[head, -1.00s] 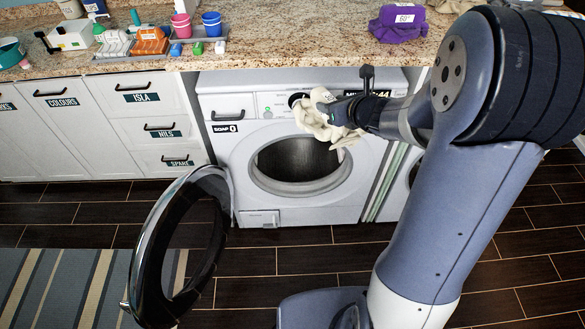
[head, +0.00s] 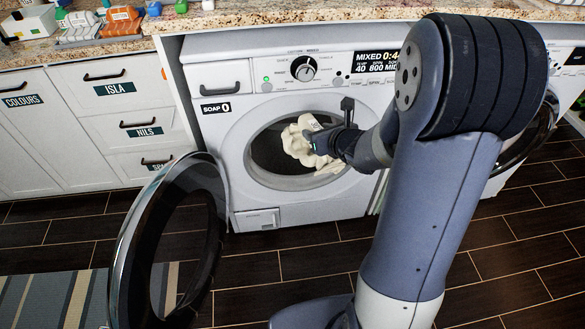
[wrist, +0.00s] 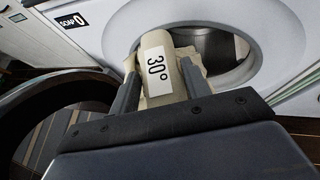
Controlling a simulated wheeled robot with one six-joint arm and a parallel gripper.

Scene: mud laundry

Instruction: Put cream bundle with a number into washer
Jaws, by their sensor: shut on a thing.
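The cream bundle (head: 303,142) is held in front of the washer's round opening in the head view. In the wrist view the bundle (wrist: 172,65) carries a white label reading "30°". My gripper (head: 322,142) is shut on it; in the wrist view both fingers of my gripper (wrist: 155,85) press its sides. The washer (head: 225,130) is white, and its display reads "MIXED". Its round glass door (head: 130,235) stands wide open to the left. The dark drum (wrist: 205,42) shows behind the bundle. I cannot tell whether the bundle's front edge has crossed the rim.
The open door's ring also shows dark at the left of the wrist view (wrist: 50,100). White drawers (head: 125,125) labelled "ISLA" and "NILS" stand left of the washer. A second machine with an open door (head: 530,130) is on the right. A striped rug (head: 55,300) lies at front left.

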